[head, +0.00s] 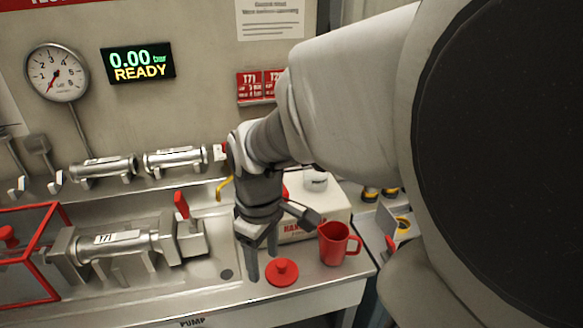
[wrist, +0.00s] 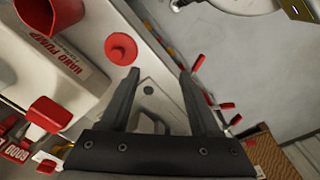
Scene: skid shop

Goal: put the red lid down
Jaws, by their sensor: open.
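The red lid (head: 282,274), a round disc with a knob on top, lies knob up on the metal bench near its front edge. The red mug (head: 336,246) stands upright and open just to the right of it. My gripper (head: 263,264) points down close beside the lid, on its left in the head view. Its fingers are apart with nothing between them. In the wrist view the lid (wrist: 121,48) lies beyond the tip of the left finger, outside the gap of my gripper (wrist: 159,74), and the mug (wrist: 48,18) is at the top left.
A pale hand pump box (head: 330,207) stands behind the mug. A clamped metal cylinder labelled T71 (head: 125,240) and a red-framed guard (head: 35,255) occupy the bench on the left. A gauge (head: 57,72) and a READY display (head: 138,64) hang on the wall.

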